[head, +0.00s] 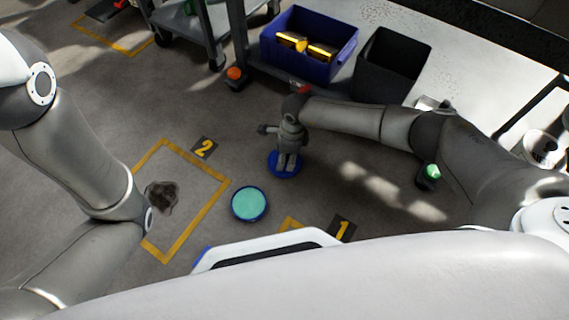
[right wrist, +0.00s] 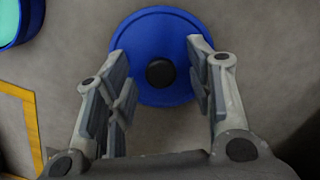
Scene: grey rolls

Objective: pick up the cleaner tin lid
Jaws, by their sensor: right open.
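The cleaner tin lid is a round blue disc with a black knob in its middle. In the head view the lid (head: 284,175) lies on the grey floor, partly hidden by my right gripper (head: 287,163). In the right wrist view the lid (right wrist: 158,30) is at the top centre, and my right gripper's open fingers (right wrist: 160,62) stand on either side of the knob, with nothing held. An open blue tin with teal contents (head: 249,204) stands just left of and nearer than the lid; its edge also shows in the right wrist view (right wrist: 12,20). My left gripper is out of view.
A yellow floor frame (head: 222,190) marked 2 holds a dark grey lump (head: 161,197). A blue crate (head: 345,68) with yellow-orange items and a black bin (head: 394,62) stand behind my right arm. A cart (head: 200,25) stands at the back. Floor around the lid is mostly clear.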

